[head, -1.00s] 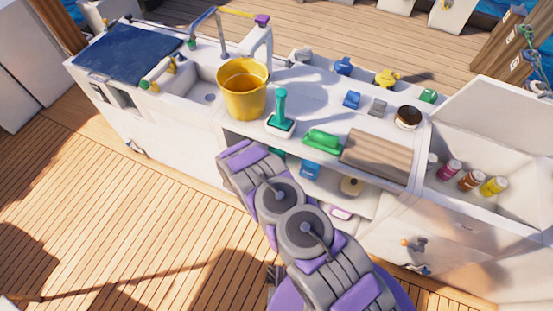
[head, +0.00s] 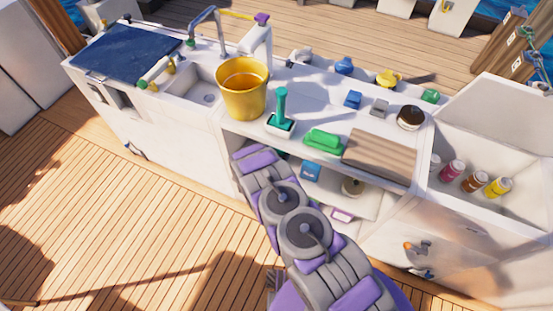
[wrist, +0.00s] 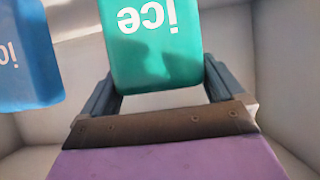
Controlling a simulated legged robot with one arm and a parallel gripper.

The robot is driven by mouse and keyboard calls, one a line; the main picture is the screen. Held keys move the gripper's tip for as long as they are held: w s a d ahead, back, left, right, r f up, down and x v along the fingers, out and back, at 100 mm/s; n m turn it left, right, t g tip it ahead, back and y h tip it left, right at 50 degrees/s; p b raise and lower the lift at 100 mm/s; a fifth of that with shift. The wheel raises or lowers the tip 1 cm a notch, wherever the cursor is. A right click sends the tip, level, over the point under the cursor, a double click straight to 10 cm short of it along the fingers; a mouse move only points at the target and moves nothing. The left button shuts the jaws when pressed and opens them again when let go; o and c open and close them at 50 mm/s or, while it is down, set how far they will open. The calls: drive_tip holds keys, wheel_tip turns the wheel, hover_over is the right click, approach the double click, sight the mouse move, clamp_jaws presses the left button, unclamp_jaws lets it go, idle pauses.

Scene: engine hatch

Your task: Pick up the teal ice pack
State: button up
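The teal ice pack (wrist: 152,45) fills the upper middle of the wrist view, its "ice" lettering upside down. My gripper (wrist: 160,85) has its two grey fingers apart, one on each side of the pack's near end. I cannot tell whether the fingers touch it. In the head view, my arm reaches into the open shelf under the counter, and my fingertips are hidden there. Only a small teal patch shows beside the arm in that view.
A blue ice pack (wrist: 28,55) stands left of the teal one and shows on the shelf (head: 310,170). Pale compartment walls close in around my gripper. The counter above holds a yellow bucket (head: 241,95), a green brush (head: 324,140) and a wooden board (head: 378,157).

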drive_tip(key=c, duration=1.2)
